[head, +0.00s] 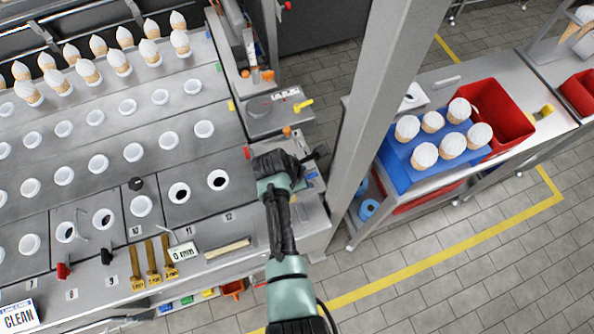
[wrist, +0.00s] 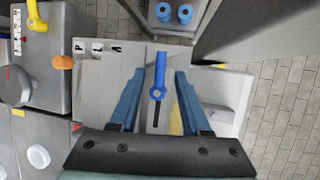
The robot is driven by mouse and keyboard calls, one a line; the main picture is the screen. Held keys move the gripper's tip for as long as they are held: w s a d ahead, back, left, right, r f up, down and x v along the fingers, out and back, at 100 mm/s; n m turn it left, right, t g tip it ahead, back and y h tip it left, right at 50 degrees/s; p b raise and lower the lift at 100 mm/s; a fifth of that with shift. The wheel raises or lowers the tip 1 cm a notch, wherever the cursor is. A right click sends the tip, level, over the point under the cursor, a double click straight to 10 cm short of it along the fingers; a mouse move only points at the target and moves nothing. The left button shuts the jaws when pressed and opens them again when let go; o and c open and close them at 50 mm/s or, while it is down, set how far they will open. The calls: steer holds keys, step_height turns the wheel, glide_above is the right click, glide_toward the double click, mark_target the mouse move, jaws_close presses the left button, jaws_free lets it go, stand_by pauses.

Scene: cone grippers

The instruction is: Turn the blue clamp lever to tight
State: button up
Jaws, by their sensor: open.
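The blue clamp lever (wrist: 160,75) shows in the wrist view as a narrow upright bar with a round pivot near its lower end. It stands on a pale grey plate (wrist: 105,70), above a dark slot. My gripper (wrist: 159,72) is open, with one blue finger on each side of the lever and a visible gap on both sides. Whether the fingers are level with the lever in height I cannot tell. In the head view my gripper (head: 316,154) is over the right end of the bench, and my arm hides much of that spot.
In the wrist view an orange knob (wrist: 62,62) and a yellow lever (wrist: 36,16) lie to the left. A grey column (head: 385,100) rises close to the right of my gripper. Beyond it stands a blue tray (head: 400,176) with several cones and a red bin (head: 503,122).

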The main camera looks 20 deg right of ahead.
steer(key=v, duration=1.2)
steer(key=shift+b, duration=0.45)
steer(key=shift+r, duration=0.1)
steer(key=w+a+r+m+t+b, duration=0.1)
steer(key=w+r+m+t+b, duration=0.25)
steer(key=r, duration=0.55)
steer(key=w+a+r+m+t+y, duration=0.1)
steer(key=w+a+r+m+t, duration=0.15)
steer(key=w+r+t, duration=0.5)
steer(key=w+a+r+m+t+b, duration=0.1)
steer(key=w+r+m+t+b, duration=0.15)
steer(key=r, duration=0.85)
steer(key=s+a+r+m+t+y+b, duration=0.1)
steer(key=s+r+m+t, duration=0.4)
steer(key=r, duration=0.9)
steer(key=s+a+r+m+t+y+b, duration=0.2)
steer(key=s+r+m+t, duration=0.3)
steer(key=s+r, duration=0.7)
step_height(320, 180, up, 3)
steer(key=shift+a+f+t+b, duration=0.3)
steer(key=shift+a+t, duration=0.25)
steer(key=shift+t, duration=0.2)
steer(key=shift+s, duration=0.1)
